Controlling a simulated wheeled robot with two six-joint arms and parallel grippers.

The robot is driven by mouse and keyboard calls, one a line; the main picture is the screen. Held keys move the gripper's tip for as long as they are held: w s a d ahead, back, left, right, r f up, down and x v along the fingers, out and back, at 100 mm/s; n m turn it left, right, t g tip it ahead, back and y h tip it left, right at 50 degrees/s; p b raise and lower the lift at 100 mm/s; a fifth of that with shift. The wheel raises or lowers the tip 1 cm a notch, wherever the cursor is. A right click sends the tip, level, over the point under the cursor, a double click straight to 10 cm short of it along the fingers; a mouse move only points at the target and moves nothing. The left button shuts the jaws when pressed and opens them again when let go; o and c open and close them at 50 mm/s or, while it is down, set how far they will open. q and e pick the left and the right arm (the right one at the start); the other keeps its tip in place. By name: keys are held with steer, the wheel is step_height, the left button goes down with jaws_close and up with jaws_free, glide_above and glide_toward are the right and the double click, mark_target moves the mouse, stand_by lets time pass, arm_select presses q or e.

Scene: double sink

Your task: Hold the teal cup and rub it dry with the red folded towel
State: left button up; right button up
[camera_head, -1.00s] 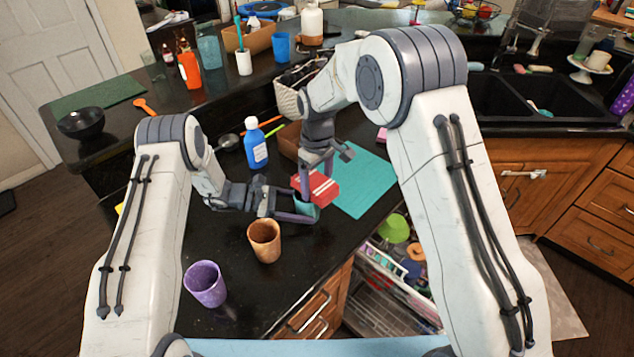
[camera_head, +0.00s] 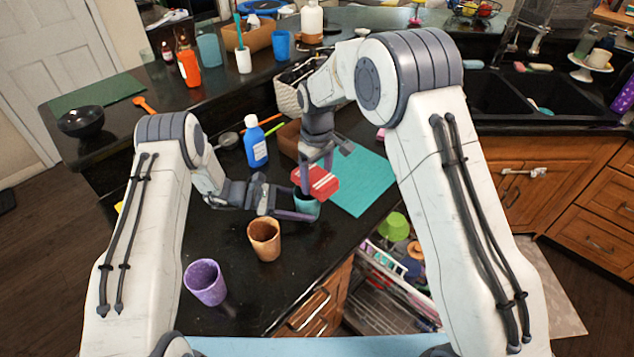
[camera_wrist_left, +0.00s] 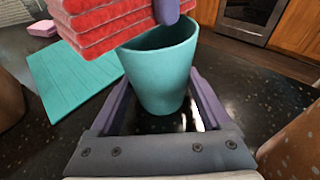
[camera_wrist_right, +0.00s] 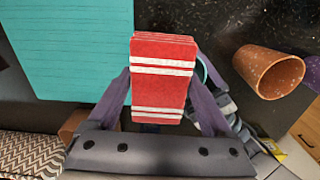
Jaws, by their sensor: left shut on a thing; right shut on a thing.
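The teal cup (camera_head: 307,206) stands upright at the counter's middle, and it shows large in the left wrist view (camera_wrist_left: 160,75). My left gripper (camera_head: 298,212) is shut on the cup, one finger on each side of it. The red folded towel (camera_head: 318,183) has white stripes and is held by my right gripper (camera_wrist_right: 163,95), its fingers along the towel's two sides. The towel is at the cup's rim, and in the left wrist view (camera_wrist_left: 105,22) it overlaps the rim's upper left. Whether it presses on the cup is hard to tell.
A teal mat (camera_head: 362,182) lies right of the towel. An orange cup (camera_head: 264,242) and a purple cup (camera_head: 206,284) stand nearer the front. A blue bottle (camera_head: 256,146) stands behind. An open rack drawer (camera_head: 385,300) with dishes is below the counter's right edge.

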steer(key=shift+r, duration=4.05)
